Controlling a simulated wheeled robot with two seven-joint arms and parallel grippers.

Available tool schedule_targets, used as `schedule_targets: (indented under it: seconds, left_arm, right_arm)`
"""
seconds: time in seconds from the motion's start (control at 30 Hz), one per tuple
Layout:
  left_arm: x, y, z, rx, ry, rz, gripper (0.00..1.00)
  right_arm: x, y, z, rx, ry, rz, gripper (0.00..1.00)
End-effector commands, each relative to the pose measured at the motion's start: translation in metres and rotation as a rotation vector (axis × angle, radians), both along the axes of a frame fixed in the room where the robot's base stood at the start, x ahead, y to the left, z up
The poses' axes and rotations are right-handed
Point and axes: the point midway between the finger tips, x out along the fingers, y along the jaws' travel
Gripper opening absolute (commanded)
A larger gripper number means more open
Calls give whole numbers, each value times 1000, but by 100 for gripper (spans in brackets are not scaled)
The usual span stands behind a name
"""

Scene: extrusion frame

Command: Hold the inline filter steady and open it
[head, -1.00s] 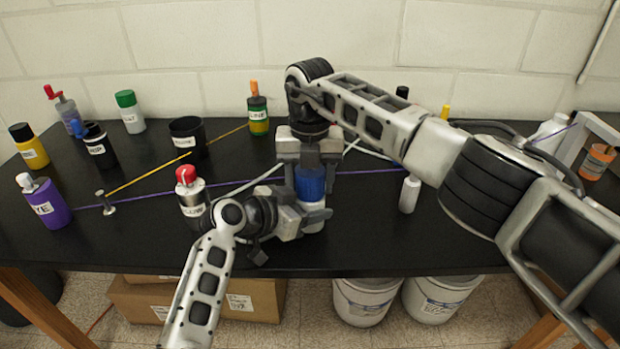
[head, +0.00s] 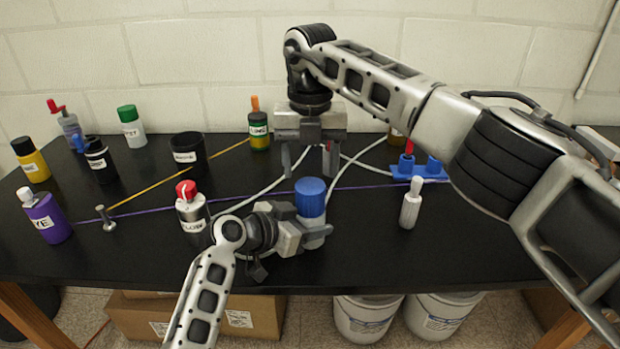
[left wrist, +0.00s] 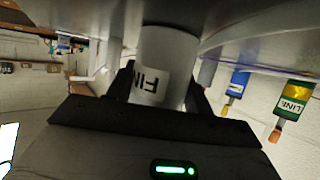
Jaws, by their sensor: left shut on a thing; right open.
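The inline filter has a blue cap (head: 311,196) on top of a pale body (head: 312,236), and it stands upright on the black table. My left gripper (head: 316,232) is shut around the body from the left, below the cap. In the left wrist view the white body (left wrist: 168,50) sits between the jaws, with a partly hidden label reading "FIN". My right gripper (head: 307,168) is open and empty above and slightly behind the cap, fingers pointing down. The cap sits on the body; whether it is loose cannot be told.
A red-capped silver bottle (head: 192,209) stands close by my left wrist. A small white bottle (head: 410,205) and a blue fixture (head: 420,170) are to the right. White tubing, a purple cord (head: 370,186) and a yellow cord (head: 180,181) cross the table. Several bottles stand at left.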

Motion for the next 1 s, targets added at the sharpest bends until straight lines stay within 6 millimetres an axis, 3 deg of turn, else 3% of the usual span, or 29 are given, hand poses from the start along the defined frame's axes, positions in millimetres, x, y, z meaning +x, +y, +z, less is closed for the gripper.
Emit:
schedule_targets:
  seconds: [0.13, 0.6, 1.0]
  left_arm:
    - [0, 0, 0, 0, 0, 0, 0]
    - [0, 0, 0, 0, 0, 0, 0]
    - [0, 0, 0, 0, 0, 0, 0]
  right_arm:
    - [-1, 0, -3, 0, 4, 0, 60]
    - [-1, 0, -67, -1, 2, 0, 60]
    - [0, 0, -75, 0, 1, 0, 57]
